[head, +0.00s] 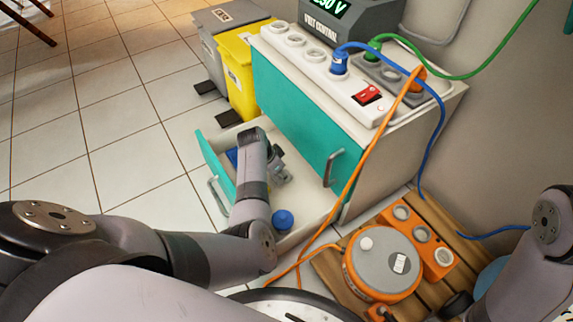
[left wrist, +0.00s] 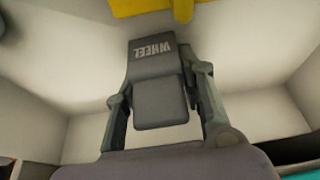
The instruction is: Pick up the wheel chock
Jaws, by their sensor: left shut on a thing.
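The wheel chock (left wrist: 158,85) is a dark grey block with the word "WHEEL" on its face, seen in the left wrist view. My left gripper (left wrist: 165,108) has a finger on each side of it and is shut on it. In the head view my left gripper (head: 279,168) is inside the open drawer (head: 305,190). The chock is not clearly told apart from the gripper there. My right arm shows at the lower right of the head view, but its gripper is out of frame.
The teal cabinet (head: 300,110) stands behind the drawer, with a socket strip (head: 345,80) on top. A blue round item (head: 283,219) is at the drawer's near end. An orange cable reel (head: 382,262) sits to the right. Tiled floor is open at left.

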